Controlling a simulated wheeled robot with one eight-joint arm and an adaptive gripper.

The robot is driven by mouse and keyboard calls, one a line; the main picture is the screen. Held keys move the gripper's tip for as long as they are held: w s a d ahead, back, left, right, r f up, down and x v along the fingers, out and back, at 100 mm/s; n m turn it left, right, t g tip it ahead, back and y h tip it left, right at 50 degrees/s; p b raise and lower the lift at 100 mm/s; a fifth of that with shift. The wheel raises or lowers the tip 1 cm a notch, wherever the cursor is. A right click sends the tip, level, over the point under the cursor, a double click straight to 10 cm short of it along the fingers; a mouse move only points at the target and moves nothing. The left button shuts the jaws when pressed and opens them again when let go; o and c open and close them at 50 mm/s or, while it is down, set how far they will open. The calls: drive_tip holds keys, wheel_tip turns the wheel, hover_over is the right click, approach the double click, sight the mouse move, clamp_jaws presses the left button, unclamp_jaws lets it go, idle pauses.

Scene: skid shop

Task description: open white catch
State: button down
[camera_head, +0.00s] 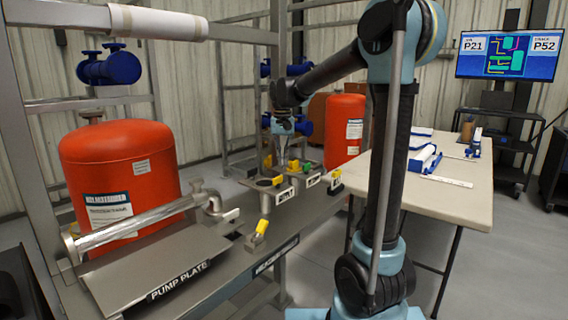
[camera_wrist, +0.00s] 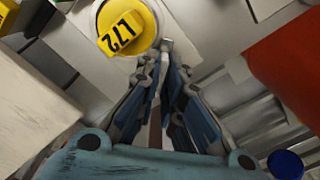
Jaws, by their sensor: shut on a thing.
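My gripper (camera_head: 281,160) points down over the row of small fittings on the grey bench. In the wrist view its fingertips (camera_wrist: 158,58) close on a small pale grey-white piece (camera_wrist: 167,45), which may be the white catch. The piece sits right beside a round yellow cap with a black-on-yellow L72 tag (camera_wrist: 121,33). The fingers hide most of this piece, and I cannot tell whether it is turned. In the head view the gripper hides what it holds. A separate white lever-like piece (camera_head: 231,215) shows by the pipe elbow.
A steel pipe (camera_head: 135,225) and the pump plate (camera_head: 160,265) lie on the bench at left. Red tanks (camera_head: 120,165) stand behind it. Yellow-tagged and green fittings (camera_head: 305,168) crowd around my gripper. A beige table (camera_head: 440,195) stands at right.

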drive_tip(key=shift+m, duration=1.7)
drive_tip(key=shift+d, duration=0.1)
drive_tip(key=shift+m, duration=1.7)
drive_tip(key=shift+s, duration=0.1)
drive_tip(key=shift+m, duration=0.3)
drive_tip(key=c, duration=1.7)
unclamp_jaws()
drive_tip(key=shift+r, duration=0.1)
